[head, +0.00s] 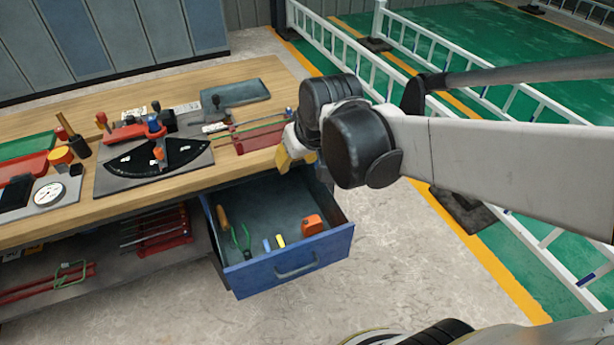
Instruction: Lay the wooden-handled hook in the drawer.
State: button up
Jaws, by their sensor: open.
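The blue drawer (290,262) is pulled out from under the right end of the bench. A brown wooden-looking handle (222,217) lies inside it, along the left side. It may be the wooden-handled hook, but I cannot make out a hook end. My gripper (285,160) is at the bench's front right edge, above the back right of the drawer and apart from that handle. My own arm hides much of it. It is open, and I see nothing held in it.
The drawer also holds a green-handled tool (240,238), small yellow (280,241) and blue (266,245) pieces and an orange block (312,225). Its middle floor is mostly bare. The wooden bench (245,85) carries a black angle plate (155,165) and several tools. White railings (450,75) stand at right.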

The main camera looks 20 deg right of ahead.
jog(key=s+r+m+t, duration=0.1)
jog(key=s, duration=1.1)
jog(key=shift+a+r, duration=0.2)
jog(key=shift+r, duration=0.05)
jog(key=shift+s, duration=0.1)
